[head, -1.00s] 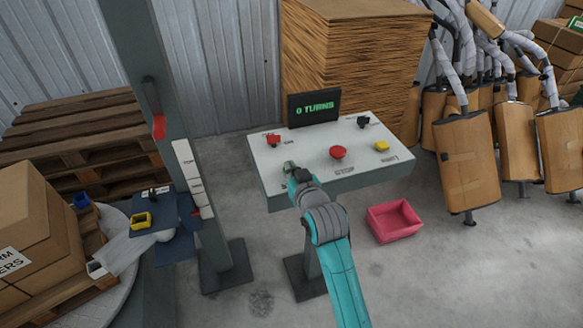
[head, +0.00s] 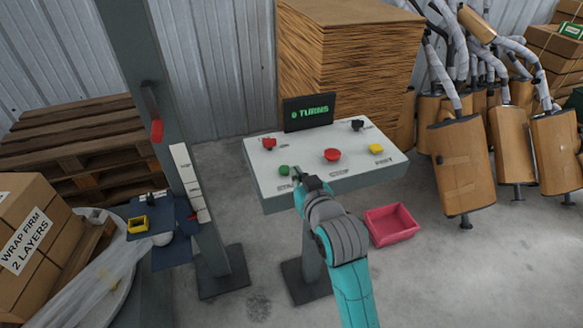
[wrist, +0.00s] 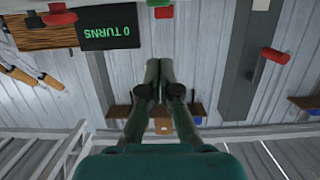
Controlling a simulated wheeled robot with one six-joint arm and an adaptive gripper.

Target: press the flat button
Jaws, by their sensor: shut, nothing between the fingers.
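The white control panel (head: 308,150) carries a small green button (head: 284,170) at front left, a wide red mushroom-like button (head: 332,155) in the middle and a yellow button (head: 376,149) at right. Which is flattest is hard to tell at this size; the red one stands out proud. My gripper (head: 298,172) is just right of the green button, apart from it in the picture; its height above the panel is unclear. In the wrist view, my gripper's fingers (wrist: 158,68) are together and empty, with the green button (wrist: 158,3) at the top edge.
A display (head: 311,112) reading "0 TURNS" stands at the panel's back, between a red switch (head: 269,142) and a black knob (head: 357,125). A grey post (head: 160,140) rises at left. A pink bin (head: 392,224) sits on the floor at right.

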